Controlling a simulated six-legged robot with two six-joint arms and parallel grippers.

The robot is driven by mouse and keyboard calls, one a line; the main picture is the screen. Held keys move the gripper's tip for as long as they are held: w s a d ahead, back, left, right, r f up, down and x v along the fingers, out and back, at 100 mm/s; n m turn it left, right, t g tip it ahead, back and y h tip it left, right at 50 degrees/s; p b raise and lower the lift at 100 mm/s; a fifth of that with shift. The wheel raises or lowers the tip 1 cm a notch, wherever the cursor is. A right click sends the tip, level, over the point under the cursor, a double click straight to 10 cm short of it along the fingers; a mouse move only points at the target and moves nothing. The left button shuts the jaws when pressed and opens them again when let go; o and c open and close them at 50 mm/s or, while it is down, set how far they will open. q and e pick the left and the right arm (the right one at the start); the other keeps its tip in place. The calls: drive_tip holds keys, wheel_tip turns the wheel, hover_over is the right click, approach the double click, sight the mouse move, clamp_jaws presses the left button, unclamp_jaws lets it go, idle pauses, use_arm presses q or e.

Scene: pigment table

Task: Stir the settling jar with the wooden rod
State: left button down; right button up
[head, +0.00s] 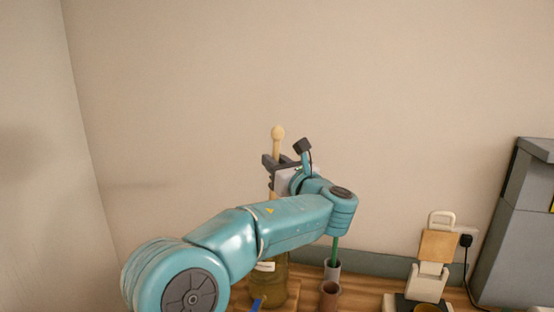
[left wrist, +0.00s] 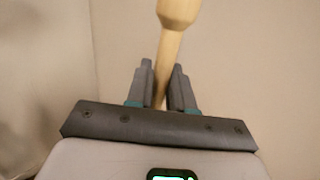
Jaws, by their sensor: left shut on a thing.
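The wooden rod (head: 277,148) has a round knob at its top and stands roughly upright in the head view. My left gripper (head: 271,162) is shut on the rod below the knob. In the left wrist view the rod (left wrist: 168,45) runs between the two dark fingers of my left gripper (left wrist: 162,82). The settling jar (head: 268,284) is a greenish-brown glass jar with a pale label, below the gripper. My left arm hides the jar's top and the rod's lower part, so I cannot tell whether the rod is inside it. My right gripper is out of view.
Right of the jar stand a grey tube holding a green stick (head: 335,252) and a brown cup (head: 329,294). A cream device with a wooden panel (head: 437,246) stands farther right. A grey cabinet (head: 520,225) is at the right edge. The wall is behind the table.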

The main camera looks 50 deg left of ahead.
use_arm(q)
drive_tip(key=shift+a+f+b, duration=0.25)
drive_tip(key=shift+f+b, duration=1.65)
drive_tip(key=shift+f, duration=0.85)
drive_tip(key=shift+a+f+b, duration=0.3)
drive_tip(key=shift+f+b, duration=1.65)
drive_tip(key=shift+f, duration=0.8)
drive_tip(key=shift+a+f+b, duration=0.25)
drive_tip(key=shift+f+b, duration=1.65)
drive_tip(key=shift+f, duration=0.85)
